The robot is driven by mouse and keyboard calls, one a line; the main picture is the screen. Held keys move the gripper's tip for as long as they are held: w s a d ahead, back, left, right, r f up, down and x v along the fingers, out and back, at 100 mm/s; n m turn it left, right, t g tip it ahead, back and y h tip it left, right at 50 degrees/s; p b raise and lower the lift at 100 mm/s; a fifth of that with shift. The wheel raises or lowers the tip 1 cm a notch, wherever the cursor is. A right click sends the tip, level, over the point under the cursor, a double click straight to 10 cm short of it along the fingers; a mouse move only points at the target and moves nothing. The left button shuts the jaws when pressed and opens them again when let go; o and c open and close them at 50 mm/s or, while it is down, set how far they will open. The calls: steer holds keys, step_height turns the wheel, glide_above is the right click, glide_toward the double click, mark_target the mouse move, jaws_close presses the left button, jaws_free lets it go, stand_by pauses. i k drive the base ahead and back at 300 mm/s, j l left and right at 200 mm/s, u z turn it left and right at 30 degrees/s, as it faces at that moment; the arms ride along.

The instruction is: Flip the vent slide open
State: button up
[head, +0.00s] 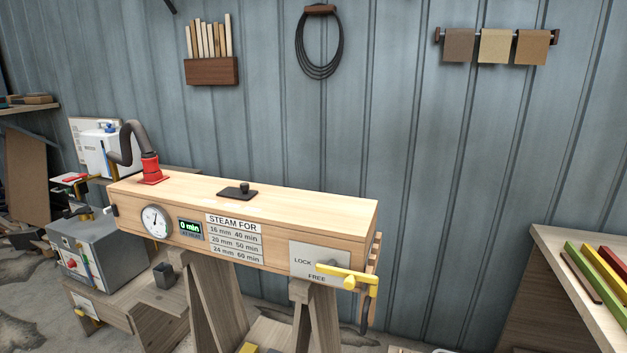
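A long pale wooden steam box (310,209) rests on wooden trestles in the middle of the head view. On its top lies a small black plate with a round knob (238,191), which looks like the vent slide. No opening shows beside the plate, and I cannot tell from here whether it is open or shut. My gripper is not in view.
A red fitting (151,170) with a dark hose rises from the box's left end. A yellow lever (346,275) sits by a LOCK/FREE label at the right end. The front carries a gauge (155,221). A bench (560,270) with coloured strips stands right. Space above the box is clear.

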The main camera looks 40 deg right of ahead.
mark_target(243, 192)
steer(key=z, duration=0.3)
steer(key=i+j, duration=0.45)
steer(key=j, duration=0.15)
steer(key=i+j, duration=0.5)
steer(key=j, duration=0.15)
steer(key=i+j, duration=0.45)
steer(key=j, duration=0.15)
steer(key=i+j, duration=0.45)
steer(key=j, duration=0.2)
